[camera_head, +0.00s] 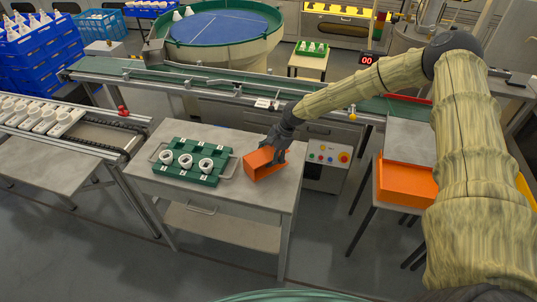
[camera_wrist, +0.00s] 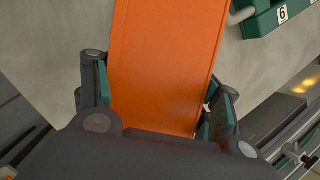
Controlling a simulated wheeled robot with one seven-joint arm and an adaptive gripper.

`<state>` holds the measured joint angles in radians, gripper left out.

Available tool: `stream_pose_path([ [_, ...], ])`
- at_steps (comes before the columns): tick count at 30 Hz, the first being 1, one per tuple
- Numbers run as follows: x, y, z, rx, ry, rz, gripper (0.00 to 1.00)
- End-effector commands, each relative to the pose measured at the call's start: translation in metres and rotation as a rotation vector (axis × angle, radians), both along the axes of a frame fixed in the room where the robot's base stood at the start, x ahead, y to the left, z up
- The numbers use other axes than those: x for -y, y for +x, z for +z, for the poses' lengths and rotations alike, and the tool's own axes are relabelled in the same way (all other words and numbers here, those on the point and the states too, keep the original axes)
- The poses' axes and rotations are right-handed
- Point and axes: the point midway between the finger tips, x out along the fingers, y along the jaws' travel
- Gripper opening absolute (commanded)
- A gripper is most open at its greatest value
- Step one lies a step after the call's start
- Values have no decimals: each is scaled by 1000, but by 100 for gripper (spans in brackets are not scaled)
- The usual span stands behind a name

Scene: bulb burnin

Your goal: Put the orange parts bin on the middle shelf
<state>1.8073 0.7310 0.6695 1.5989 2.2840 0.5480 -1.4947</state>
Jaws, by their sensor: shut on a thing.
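In the wrist view, the bin's flat orange face (camera_wrist: 165,60) lies between the two fingers of my gripper (camera_wrist: 160,88). Whether the bin touches the cart top or hangs just above it, I cannot tell. The grey cart (camera_head: 240,197) has a lower shelf (camera_head: 222,226). I cannot tell which surface is the middle shelf.
A green tray (camera_head: 188,177) with several white round parts lies left of the bin; its numbered edge shows in the wrist view (camera_wrist: 283,14). A conveyor (camera_head: 215,93) runs behind the cart. A larger orange box (camera_head: 405,182) stands at the right, beside my arm. Floor is free in front.

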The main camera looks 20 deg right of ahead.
Motion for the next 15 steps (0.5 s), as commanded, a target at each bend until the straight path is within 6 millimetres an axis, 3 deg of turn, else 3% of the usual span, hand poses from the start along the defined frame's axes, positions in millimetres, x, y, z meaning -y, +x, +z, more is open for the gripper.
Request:
stream_pose_path([
  [9, 0, 1, -3, 2, 1, -1, 36],
  [10, 0, 1, -2, 2, 1, 0, 64],
  [15, 0, 1, -1, 2, 0, -1, 93],
])
